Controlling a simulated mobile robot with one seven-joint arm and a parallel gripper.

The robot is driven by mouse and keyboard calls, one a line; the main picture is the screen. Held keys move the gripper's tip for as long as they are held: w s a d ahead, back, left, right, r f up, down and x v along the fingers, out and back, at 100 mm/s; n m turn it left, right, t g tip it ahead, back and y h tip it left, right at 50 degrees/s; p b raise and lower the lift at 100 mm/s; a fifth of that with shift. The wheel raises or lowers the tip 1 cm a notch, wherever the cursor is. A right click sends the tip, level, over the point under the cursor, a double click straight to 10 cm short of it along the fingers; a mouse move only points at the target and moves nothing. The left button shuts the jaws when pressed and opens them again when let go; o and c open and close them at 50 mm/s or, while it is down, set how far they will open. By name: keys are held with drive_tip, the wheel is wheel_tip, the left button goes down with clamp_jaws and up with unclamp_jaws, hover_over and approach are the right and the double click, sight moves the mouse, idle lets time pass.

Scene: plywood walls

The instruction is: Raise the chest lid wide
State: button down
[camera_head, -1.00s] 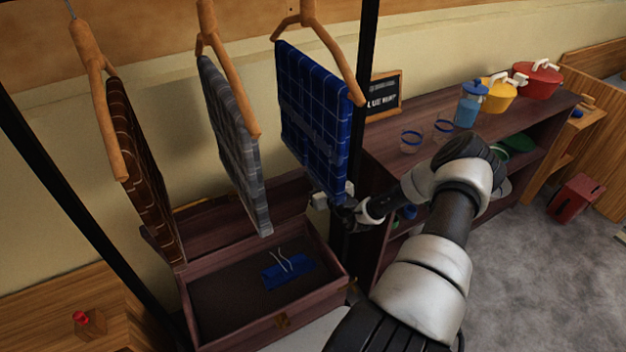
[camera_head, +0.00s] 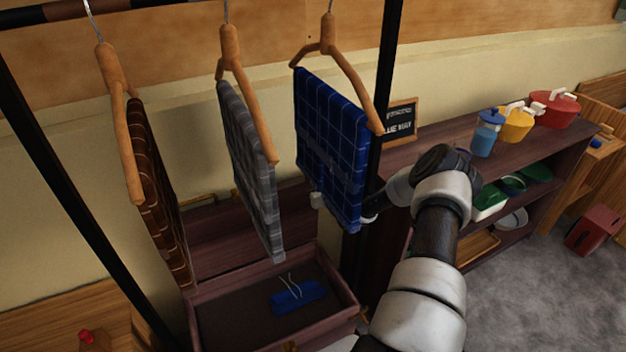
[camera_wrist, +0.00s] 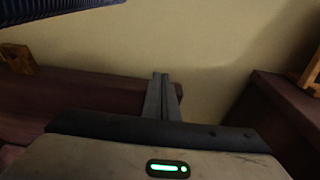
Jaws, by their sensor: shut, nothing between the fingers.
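The dark red-brown chest (camera_head: 345,290) stands open below the hanging cloths. Its lid (camera_head: 225,243) is raised and leans back toward the wall, its inner side showing, partly hidden by the cloths. A blue bundle with pale strings (camera_head: 297,297) lies inside the chest. My gripper (camera_wrist: 162,95) is shut and empty. In the wrist view its fingers overlap the right end of the lid (camera_wrist: 90,97); contact cannot be told. A brass-coloured fitting (camera_wrist: 19,60) sits at the lid's edge.
A blue checked cloth (camera_head: 330,150), a grey one (camera_head: 250,165) and a brown one (camera_head: 160,200) hang on wooden hangers over the chest. A black post (camera_head: 386,75) stands beside my arm. A dark shelf (camera_head: 455,137) with pots is at the right.

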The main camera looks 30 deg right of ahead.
drive_tip(key=shift+s+r, duration=0.1)
drive_tip(key=s+r+p, duration=0.2)
drive_tip(key=s+r, duration=0.1)
drive_tip(key=s, duration=1.4)
